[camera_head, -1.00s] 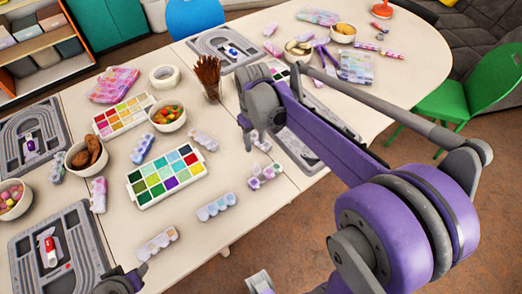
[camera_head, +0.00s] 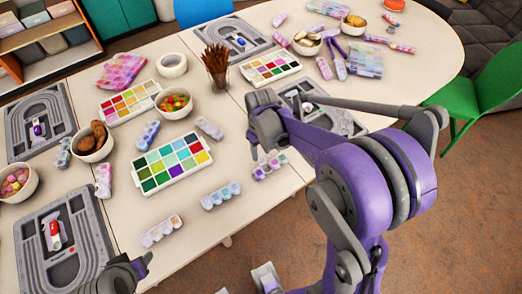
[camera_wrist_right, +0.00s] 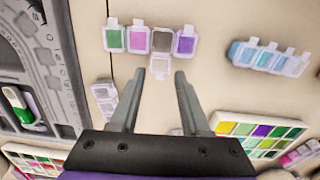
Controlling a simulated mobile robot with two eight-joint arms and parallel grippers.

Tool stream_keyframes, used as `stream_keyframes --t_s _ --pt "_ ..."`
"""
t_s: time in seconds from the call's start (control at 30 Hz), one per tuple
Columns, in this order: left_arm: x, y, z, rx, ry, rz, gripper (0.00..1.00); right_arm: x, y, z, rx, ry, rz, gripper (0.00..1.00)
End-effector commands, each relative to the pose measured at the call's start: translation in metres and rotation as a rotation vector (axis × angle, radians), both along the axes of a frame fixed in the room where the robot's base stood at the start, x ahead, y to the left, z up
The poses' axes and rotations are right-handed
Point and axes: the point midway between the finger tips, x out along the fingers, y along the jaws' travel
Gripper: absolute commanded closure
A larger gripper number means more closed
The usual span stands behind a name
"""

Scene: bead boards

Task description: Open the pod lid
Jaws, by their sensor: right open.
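A strip of small pods (camera_wrist_right: 150,40) lies flat on the table ahead of my right gripper in the right wrist view. Its windows look green, pink, grey-brown and purple. Small tabs stick out above some pods, and a pale flap (camera_wrist_right: 160,66) sticks out below the grey-brown one, on the gripper's side. The strip (camera_head: 269,166) shows partly beside my right wrist in the head view. My right gripper (camera_wrist_right: 160,75) is open and empty, its fingertips either side of the pale flap; contact cannot be told. My left gripper (camera_head: 138,268) is at the lower left, its jaws unclear.
A blue pod strip (camera_wrist_right: 270,57) lies to the right, and another strip (camera_head: 160,231) lies near the table edge. A colour palette (camera_head: 172,163), bowls (camera_head: 174,104), a brush cup (camera_head: 216,68) and grey bead boards (camera_head: 62,248) surround the work area. Bare table separates the strips.

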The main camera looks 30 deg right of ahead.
Motion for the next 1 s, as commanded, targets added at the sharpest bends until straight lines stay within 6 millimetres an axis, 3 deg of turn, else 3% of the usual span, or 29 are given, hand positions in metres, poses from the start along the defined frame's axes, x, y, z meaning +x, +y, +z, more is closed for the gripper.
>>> stream_keyframes --t_s 0.13,0.37,0.6,1.0 --pt "0.000 0.000 0.000 0.000 0.000 0.000 0.50 0.000 0.000 0.000 0.000 0.000 0.000 0.57" --pt "0.000 0.000 0.000 0.000 0.000 0.000 0.50 0.000 0.000 0.000 0.000 0.000 0.000 0.99" --pt "0.000 0.000 0.000 0.000 0.000 0.000 0.50 -0.002 0.000 0.001 0.003 -0.017 0.000 1.00" --pt "-0.001 0.000 -0.003 0.000 0.001 0.000 0.50 -0.017 -0.002 0.002 0.027 -0.260 -0.001 1.00"
